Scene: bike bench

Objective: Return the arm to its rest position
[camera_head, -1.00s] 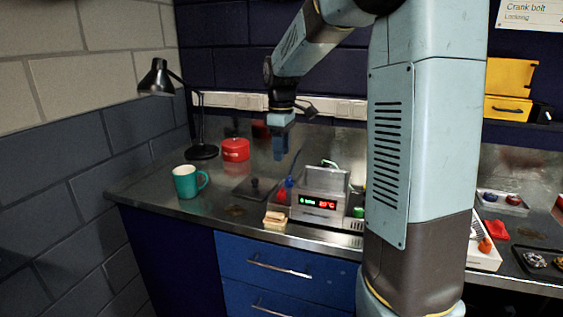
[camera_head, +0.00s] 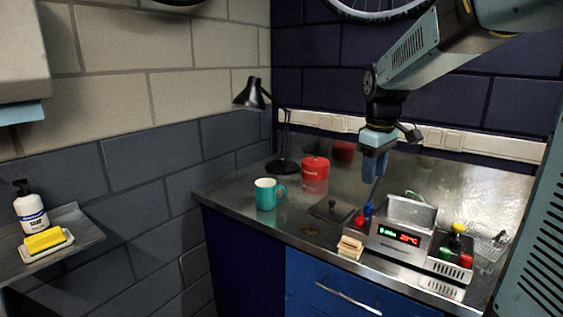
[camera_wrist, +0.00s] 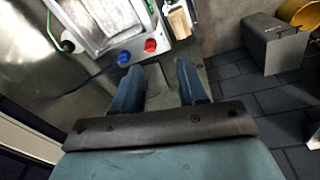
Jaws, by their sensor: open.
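My gripper (camera_head: 375,165) hangs from the arm above the metal bench (camera_head: 237,193), pointing down, behind and a little left of the grey device with a lit display (camera_head: 400,236). In the wrist view my gripper (camera_wrist: 158,80) shows two blue fingers spread apart with nothing between them. The fingers look clear of the objects around them. In the wrist view, the device (camera_wrist: 98,22) lies beyond the fingers at upper left, with a blue knob (camera_wrist: 124,58) and a red knob (camera_wrist: 150,46).
A teal mug (camera_head: 265,194), a red tin (camera_head: 315,169) and a black lamp (camera_head: 284,140) stand on the left of the bench. A wooden block (camera_head: 350,247) lies at the front edge. A shelf with a soap bottle (camera_head: 31,208) and yellow sponge (camera_head: 45,239) is at far left.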

